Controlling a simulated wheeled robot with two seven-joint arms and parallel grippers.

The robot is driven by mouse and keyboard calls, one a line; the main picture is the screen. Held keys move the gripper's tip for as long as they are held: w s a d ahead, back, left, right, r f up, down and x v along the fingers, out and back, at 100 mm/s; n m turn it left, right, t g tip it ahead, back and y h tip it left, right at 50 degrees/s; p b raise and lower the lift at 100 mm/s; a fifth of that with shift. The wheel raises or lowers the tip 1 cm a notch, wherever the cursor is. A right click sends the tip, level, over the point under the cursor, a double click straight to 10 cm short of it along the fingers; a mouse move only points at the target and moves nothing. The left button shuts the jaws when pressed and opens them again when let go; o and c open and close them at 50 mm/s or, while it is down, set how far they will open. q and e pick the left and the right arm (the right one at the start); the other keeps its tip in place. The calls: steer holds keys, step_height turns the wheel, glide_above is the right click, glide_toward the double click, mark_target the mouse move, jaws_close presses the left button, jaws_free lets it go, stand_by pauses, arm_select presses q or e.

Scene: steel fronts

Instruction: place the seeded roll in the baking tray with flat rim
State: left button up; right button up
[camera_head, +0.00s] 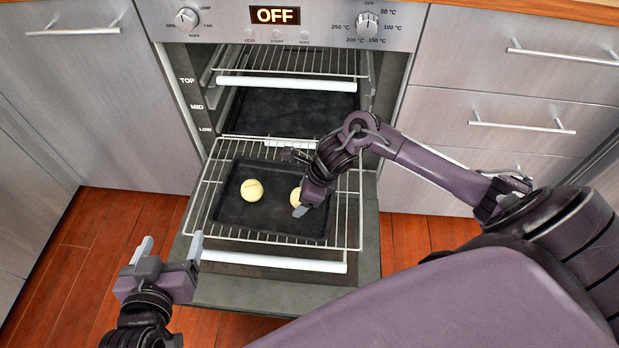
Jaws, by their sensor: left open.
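A dark baking tray (225,208) with a flat rim lies on the pulled-out wire rack. A pale round roll (252,190) sits in its left half. A second pale roll (296,196) is in the tray's right half, partly hidden by my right gripper. I cannot make out seeds on either roll. My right gripper (304,207) is low over the tray's right side at the second roll. Its fingers are mostly hidden, and I cannot tell whether it holds the roll. My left gripper (169,246) is open and empty, left of the rack's front corner.
The oven door (215,290) is folded down under the rack (348,225). A higher rack (290,62) and a dark pan (290,112) are inside the oven. Drawers with bar handles (520,125) flank it. Wooden floor (95,245) is clear at the left.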

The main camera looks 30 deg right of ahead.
steer(key=p+v, duration=0.1)
steer(key=v, duration=0.4)
steer(key=shift+d+r+p, duration=0.1)
steer(key=shift+r+p, duration=0.1)
steer(key=shift+p, duration=0.1)
steer(key=shift+p+v, duration=0.75)
steer(key=shift+v, duration=2.45)
steer(key=s+a+f+m+t+y, duration=0.1)
steer(key=s+a+f+m, duration=0.1)
steer(key=a+m, duration=0.7)
steer(key=s+a+f+m+t+y, duration=0.1)
steer(key=s+a+f+m+t, duration=0.15)
steer(key=a+m, duration=0.65)
arm_select(q)
steer(key=s+a+f+g+y, duration=0.3)
steer(key=s+f+g, duration=0.4)
steer(key=s+f, duration=0.3)
steer(key=shift+a+f+g, duration=0.3)
steer(key=shift+a, duration=0.1)
arm_select(e)
steer(key=s+m+g+h, duration=0.1)
steer(key=s+m, duration=0.3)
steer(key=m, duration=0.7)
steer(key=s+m+h, duration=0.1)
steer(key=s+m, duration=0.3)
steer(key=m, duration=0.8)
steer(key=shift+s+d+f+g, duration=0.3)
steer(key=shift+s+g, duration=0.05)
